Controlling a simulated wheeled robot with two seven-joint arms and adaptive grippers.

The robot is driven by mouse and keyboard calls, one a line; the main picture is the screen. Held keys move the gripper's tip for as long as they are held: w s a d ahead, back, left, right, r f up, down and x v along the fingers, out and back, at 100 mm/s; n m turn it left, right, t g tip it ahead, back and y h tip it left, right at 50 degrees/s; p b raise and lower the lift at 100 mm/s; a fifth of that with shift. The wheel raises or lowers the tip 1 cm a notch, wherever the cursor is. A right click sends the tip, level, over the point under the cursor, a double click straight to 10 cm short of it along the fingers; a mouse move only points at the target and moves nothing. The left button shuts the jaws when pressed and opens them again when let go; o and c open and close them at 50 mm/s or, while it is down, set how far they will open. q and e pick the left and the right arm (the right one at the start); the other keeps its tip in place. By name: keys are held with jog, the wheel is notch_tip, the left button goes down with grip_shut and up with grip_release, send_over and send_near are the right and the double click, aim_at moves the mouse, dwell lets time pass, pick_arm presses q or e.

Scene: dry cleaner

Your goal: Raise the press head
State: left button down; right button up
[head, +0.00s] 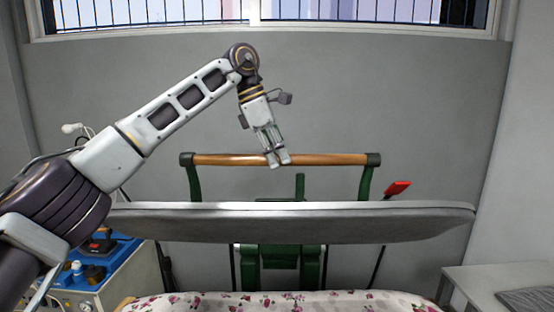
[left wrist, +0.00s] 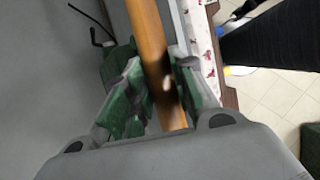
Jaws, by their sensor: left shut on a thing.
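The press head (head: 290,222) is a long grey padded slab with a pale top edge, standing roughly level above the lower board. A wooden handle bar (head: 330,159) on green brackets runs above it. My left gripper (head: 277,160) comes down from above and is shut on the bar near its middle. In the left wrist view the bar (left wrist: 152,45) passes between the fingers (left wrist: 158,98), with the green brackets partly hidden behind. My right gripper is in neither view.
A floral cloth (head: 280,303) lies on the lower board under the head. A red-handled lever (head: 397,188) stands at the right. A blue-topped unit (head: 105,262) with small items is at the left, and a grey side table (head: 500,280) is at the right. A barred window is behind.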

pick_arm(q)
jog(key=shift+w+a+f, duration=0.1)
jog(key=shift+w+f, duration=0.1)
jog(key=shift+w, duration=0.35)
jog(key=c, duration=1.6)
grip_release()
jog(key=shift+o, duration=1.4)
jog(key=shift+w, duration=0.2)
jog(key=shift+o, duration=0.7)
jog(key=shift+w+f, duration=0.1)
jog(key=shift+w, duration=0.3)
jog(key=shift+s+r, duration=0.25)
jog(key=shift+s, duration=0.1)
jog(key=shift+w+r, duration=0.1)
